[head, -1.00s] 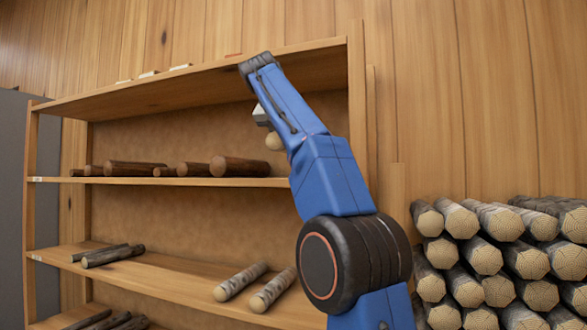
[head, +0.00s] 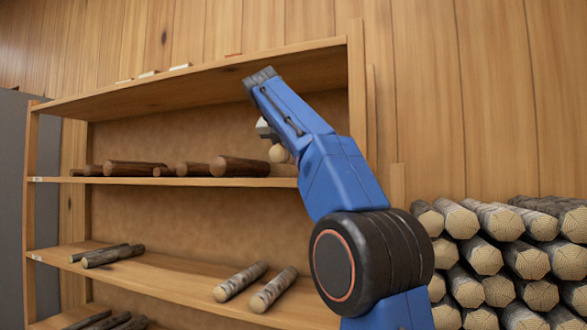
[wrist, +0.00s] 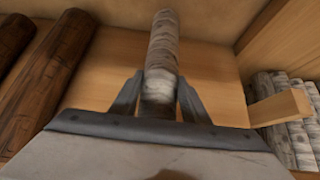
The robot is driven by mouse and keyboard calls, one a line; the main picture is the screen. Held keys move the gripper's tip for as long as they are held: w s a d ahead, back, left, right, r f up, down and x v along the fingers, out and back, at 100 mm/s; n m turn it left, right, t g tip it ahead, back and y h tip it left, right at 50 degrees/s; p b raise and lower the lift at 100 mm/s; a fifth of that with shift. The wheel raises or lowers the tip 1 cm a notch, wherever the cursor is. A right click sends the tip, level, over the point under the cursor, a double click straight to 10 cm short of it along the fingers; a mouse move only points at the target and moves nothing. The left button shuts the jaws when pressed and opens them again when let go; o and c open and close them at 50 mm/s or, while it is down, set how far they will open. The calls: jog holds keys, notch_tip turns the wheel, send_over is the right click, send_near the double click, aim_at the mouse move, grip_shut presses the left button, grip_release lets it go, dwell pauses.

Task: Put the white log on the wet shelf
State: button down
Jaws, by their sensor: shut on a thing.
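The white log is pale and birch-like. It stretches forward between the fingers of my gripper (wrist: 160,98) in the wrist view (wrist: 162,48). My gripper is shut on its near part. In the head view only its round pale end (head: 278,153) shows, just above the upper shelf (head: 130,181), right of the brown logs; my arm hides the rest. In the wrist view it lies over bare shelf board; I cannot tell whether it touches. Small white labels on the left post are too small to read, so I cannot tell which shelf is the wet one.
Brown logs (head: 238,166) lie on the upper shelf. The middle shelf (head: 170,283) holds dark logs (head: 113,256) at left and two white logs (head: 240,281) at right. A right post (head: 357,90) bounds the rack. A log stack (head: 505,262) stands at right.

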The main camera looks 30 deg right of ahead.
aim_at(278, 153)
jog(key=shift+f, duration=1.5)
jog(key=shift+w+d+f, duration=0.1)
jog(key=shift+d+f, duration=0.05)
jog(key=shift+f, duration=0.2)
jog(key=shift+f, duration=0.1)
jog(key=c, duration=1)
grip_release()
jog(key=shift+a+r, duration=0.25)
jog(key=shift+r, duration=0.05)
jog(key=v, duration=1.1)
jog(key=shift+s+r, duration=0.15)
jog(key=shift+s, duration=0.05)
jog(key=shift+a, duration=0.15)
